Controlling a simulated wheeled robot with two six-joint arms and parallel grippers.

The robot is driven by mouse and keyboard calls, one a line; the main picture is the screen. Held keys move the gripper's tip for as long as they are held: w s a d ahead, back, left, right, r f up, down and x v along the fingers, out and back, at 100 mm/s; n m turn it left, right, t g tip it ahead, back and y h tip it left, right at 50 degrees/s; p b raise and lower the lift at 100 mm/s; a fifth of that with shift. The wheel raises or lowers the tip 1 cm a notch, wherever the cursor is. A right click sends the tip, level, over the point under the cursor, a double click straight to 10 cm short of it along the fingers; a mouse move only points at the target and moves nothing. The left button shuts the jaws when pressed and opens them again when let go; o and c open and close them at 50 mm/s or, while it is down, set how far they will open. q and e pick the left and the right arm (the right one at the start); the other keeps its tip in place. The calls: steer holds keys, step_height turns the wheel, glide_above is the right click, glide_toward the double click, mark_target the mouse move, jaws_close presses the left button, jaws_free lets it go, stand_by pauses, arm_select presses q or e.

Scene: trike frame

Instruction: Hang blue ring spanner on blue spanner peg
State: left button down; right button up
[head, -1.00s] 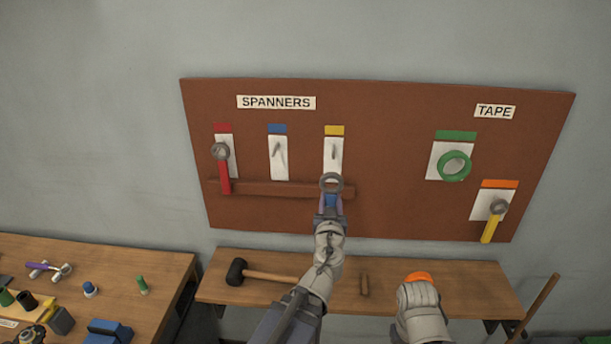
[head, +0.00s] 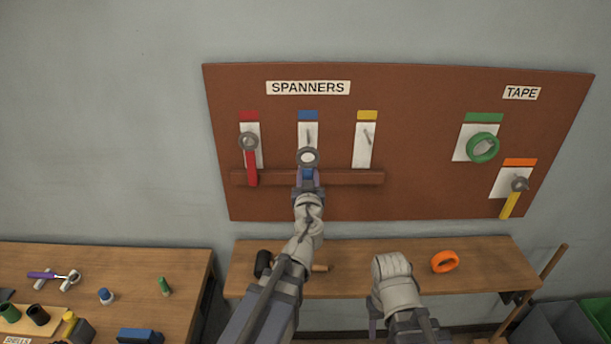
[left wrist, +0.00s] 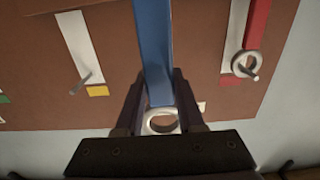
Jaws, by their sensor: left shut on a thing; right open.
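My left gripper (head: 308,178) is shut on the blue ring spanner (head: 308,157), with the grey ring up and the blue handle in the jaws. In the left wrist view the spanner's blue handle (left wrist: 154,45) runs between the fingers (left wrist: 159,100), its ring close to the palm. In the head view the ring is just below the blue spanner peg (head: 309,136), under the blue tag. I cannot tell how far the ring is from the board. The peg is hidden in the left wrist view. My right gripper (head: 374,325) is open and empty, low in front of the shelf.
The red spanner (head: 251,165) hangs left of the blue peg; the yellow-tagged spanner peg (head: 367,138) is bare. A wooden ledge (head: 350,177) crosses below the pegs. Green tape (head: 483,148) and a yellow spanner (head: 510,203) hang at right. A mallet (head: 264,263) and orange tape (head: 445,262) lie on the shelf.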

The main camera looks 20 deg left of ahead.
arm_select(q)
steer(key=shift+w+d, duration=0.1)
steer(key=shift+d, duration=0.05)
steer(key=shift+w, duration=0.1)
steer(key=shift+w+a, duration=0.25)
steer(key=shift+w+a+f, duration=0.1)
steer(key=shift+w, duration=0.6)
steer(key=shift+f+b+x, duration=0.25)
steer(key=shift+b+x, duration=0.05)
steer(key=shift+x, duration=1.4)
steer(key=shift+f+b+x, duration=0.25)
steer(key=shift+f+x, duration=0.05)
steer(key=shift+x, duration=1.35)
steer(key=shift+f+b+x, duration=0.25)
steer(key=shift+b+x, duration=0.05)
steer(key=shift+x, duration=1.4)
